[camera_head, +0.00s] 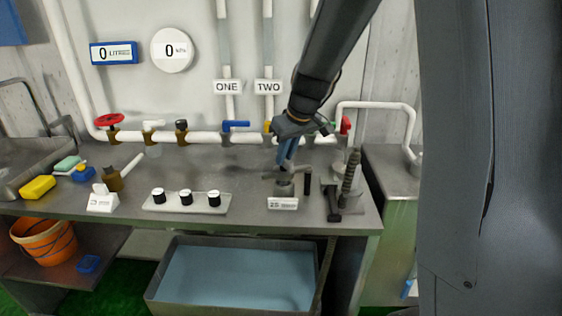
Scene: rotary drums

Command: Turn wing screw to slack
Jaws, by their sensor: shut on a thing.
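My gripper (286,164) comes down from the upper right over the bench, with its fingers pointing down. It is shut on what appears to be the wing screw, on top of a small round grey metal fixture (284,189). The fingers hide most of the screw, so I cannot tell its wing angle. A white label plate (283,203) stands in front of the fixture; its writing is too small to read surely.
A dark upright post (308,181) and a stand with a ridged bar (350,172) are close on the right. A panel with black knobs (186,209) lies left. White pipes with coloured valves (236,126) run behind. A blue-filled tank (235,272) sits below the bench (250,225).

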